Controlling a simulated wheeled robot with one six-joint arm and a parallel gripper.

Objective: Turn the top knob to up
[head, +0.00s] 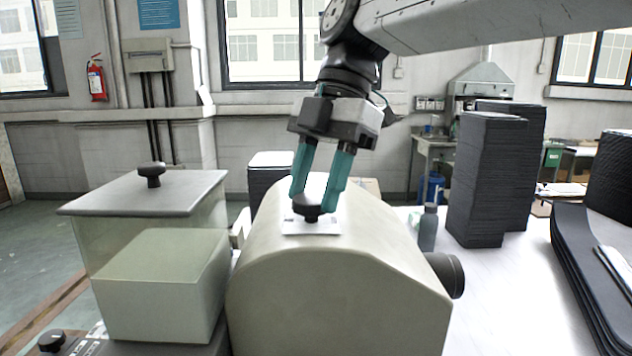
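The top knob (307,209) is a small dark round knob on a white label (312,226) on the curved top of a beige housing (335,275). My gripper (314,203) comes down from above with two teal fingers, its tips at the knob, one on its left and back and one on its right. A gap shows between the fingers. I cannot tell whether they press on the knob or stand just clear of it. The knob's pointer and the label's markings are too small or hidden to read.
A lidded glass tank (140,195) with a dark lid knob (151,173) stands left. Another knob (52,340) is at the lower left, and a dark round part (448,275) juts from the housing's right side. A bottle (428,228) and tray stacks (483,180) stand right.

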